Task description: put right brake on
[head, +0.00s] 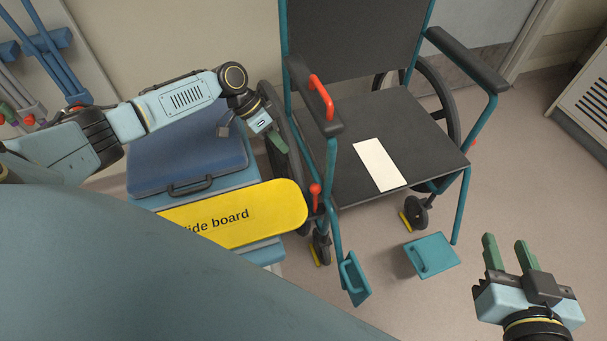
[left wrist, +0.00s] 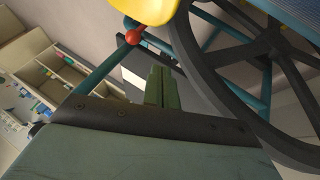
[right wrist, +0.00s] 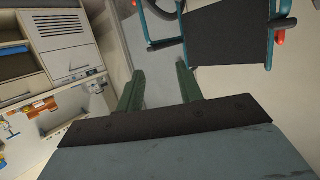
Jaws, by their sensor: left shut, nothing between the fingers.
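A wheelchair with a black seat (head: 400,125) and teal frame stands facing me. A red-knobbed brake lever (head: 316,190) stands at its picture-left side, by the front of the large wheel; its red knob also shows in the left wrist view (left wrist: 133,37). Another red knob (head: 473,143) shows at the picture-right side. My left gripper (head: 279,144) is shut and empty beside the picture-left wheel, above and left of the lever, apart from it. Its closed fingers show in the left wrist view (left wrist: 160,88). My right gripper (head: 508,252) is open and empty, right of the footplates.
A yellow slide board (head: 270,205) lies across a blue case (head: 185,160) left of the chair, close to the lever. A red handle (head: 321,97) is on the near armrest. A white card (head: 380,165) lies on the seat. Teal footplates (head: 432,256) hang in front. Floor at right is clear.

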